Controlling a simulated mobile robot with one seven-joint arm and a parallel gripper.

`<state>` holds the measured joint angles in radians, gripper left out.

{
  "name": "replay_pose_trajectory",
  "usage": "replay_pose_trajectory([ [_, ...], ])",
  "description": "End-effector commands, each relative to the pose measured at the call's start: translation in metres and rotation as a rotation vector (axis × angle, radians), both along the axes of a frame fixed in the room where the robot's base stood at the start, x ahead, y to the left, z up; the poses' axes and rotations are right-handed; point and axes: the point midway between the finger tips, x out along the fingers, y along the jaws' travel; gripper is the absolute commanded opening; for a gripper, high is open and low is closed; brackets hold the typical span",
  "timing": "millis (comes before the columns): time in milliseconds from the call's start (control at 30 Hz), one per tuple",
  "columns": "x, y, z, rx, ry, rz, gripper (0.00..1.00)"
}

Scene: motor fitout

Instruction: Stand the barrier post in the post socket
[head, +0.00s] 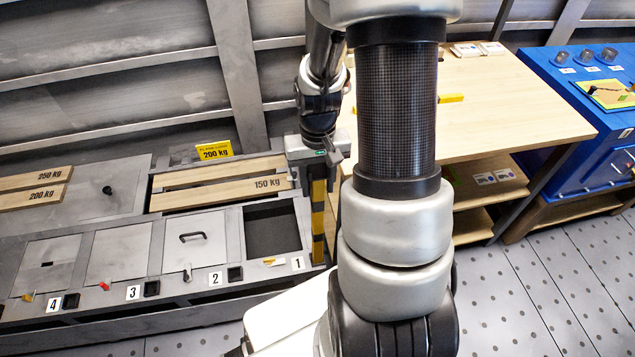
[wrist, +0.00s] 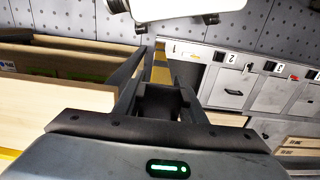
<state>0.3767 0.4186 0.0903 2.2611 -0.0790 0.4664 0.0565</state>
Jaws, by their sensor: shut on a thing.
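The barrier post (head: 318,212), striped yellow and black, hangs upright below my gripper (head: 318,172), which is shut on its upper part. The post also shows between the fingers (wrist: 162,85) in the wrist view, as a yellow and dark strip (wrist: 161,64). Its lower end is beside the number 1 plate (head: 298,263) at the right end of the bench. Small black square openings, which look like post sockets, sit beside plates 2 (head: 235,273), 3 (head: 152,288) and 4 (head: 71,301). Any opening by plate 1 is hidden, so I cannot tell whether the post is in one.
An open dark bay (head: 272,232) lies left of the post, with closed lids further left. A 150 kg plank (head: 220,193) lies behind. A wooden table (head: 510,100) and a blue cabinet (head: 590,120) stand right. Perforated floor (head: 520,290) is clear in front.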

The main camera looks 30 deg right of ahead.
Motion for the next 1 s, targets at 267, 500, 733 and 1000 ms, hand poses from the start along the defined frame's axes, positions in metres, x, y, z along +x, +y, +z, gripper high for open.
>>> replay_pose_trajectory([
  [267, 0.0006, -0.0002, -0.0033, 0.000, -0.001, 0.000, 0.00],
  [500, 0.0005, -0.0002, -0.0067, 0.000, -0.001, 0.000, 0.00],
  [733, 0.0006, -0.0004, -0.0083, -0.001, -0.002, 0.000, 0.00],
  [1000, 0.0006, -0.0004, -0.0082, -0.001, -0.002, 0.000, 0.00],
])
